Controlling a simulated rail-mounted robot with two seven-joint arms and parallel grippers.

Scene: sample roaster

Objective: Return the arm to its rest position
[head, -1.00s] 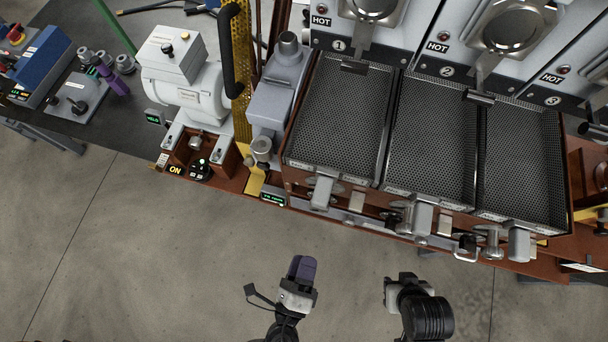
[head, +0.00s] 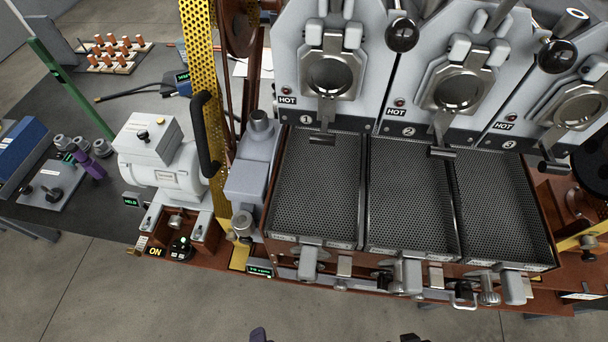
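Only small tips of my arms show at the bottom edge of the head view. A dark purple tip, at my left gripper (head: 257,335), stands at the bottom left of centre. A dark tip, at my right gripper (head: 410,338), stands at the bottom right of centre. Both are in front of the roaster bench, over the grey floor, apart from the trays. The rest of both grippers is cut off by the picture edge, so I cannot tell whether they are open or shut.
The roaster has three mesh trays (head: 318,190) below three grey fronts marked HOT. A white motor unit (head: 165,170) and a yellow perforated guard (head: 200,70) stand left of them. A dark table (head: 85,205) holds several small items. The floor (head: 130,300) in front is clear.

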